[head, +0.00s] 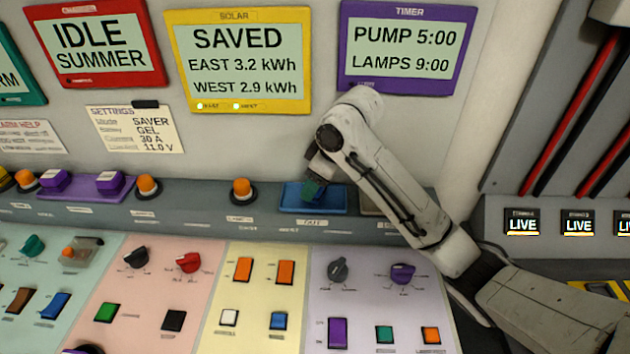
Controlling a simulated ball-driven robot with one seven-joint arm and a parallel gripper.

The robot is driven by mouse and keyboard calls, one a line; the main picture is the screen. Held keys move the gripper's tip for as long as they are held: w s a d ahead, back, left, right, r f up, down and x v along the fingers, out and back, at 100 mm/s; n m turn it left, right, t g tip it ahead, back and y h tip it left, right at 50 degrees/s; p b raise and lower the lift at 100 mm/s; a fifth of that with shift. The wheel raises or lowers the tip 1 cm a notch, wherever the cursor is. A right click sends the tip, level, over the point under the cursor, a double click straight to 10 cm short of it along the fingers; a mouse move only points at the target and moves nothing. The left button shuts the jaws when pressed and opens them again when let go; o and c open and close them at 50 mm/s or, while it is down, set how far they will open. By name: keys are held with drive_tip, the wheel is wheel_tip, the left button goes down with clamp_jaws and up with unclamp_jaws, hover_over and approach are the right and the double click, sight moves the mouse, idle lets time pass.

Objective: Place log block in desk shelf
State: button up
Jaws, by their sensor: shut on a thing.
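My gripper (315,180) is at the back of the desk, above a blue tray (299,205) on the grey shelf ledge (200,215). It is shut on a small dark teal block (314,191), which may be the log block. The gripper and arm hide part of the block, and I cannot tell whether it touches the tray. Two purple blocks (110,182) sit on a purple tray at the left of the ledge.
Orange buttons (241,189) stand on the ledge left of the blue tray. A greyish tray (377,203) lies partly behind my arm. Coloured panels with knobs and switches (285,272) fill the desk front. A purple-framed timer display (408,48) hangs above my arm.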

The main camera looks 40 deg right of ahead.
drive_tip(key=shift+f, duration=0.1)
drive_tip(key=o, duration=1.1)
drive_tip(key=shift+o, duration=0.2)
drive_tip(key=v, duration=1.2)
drive_tip(key=shift+p, duration=0.35)
drive_tip(key=shift+s, duration=0.1)
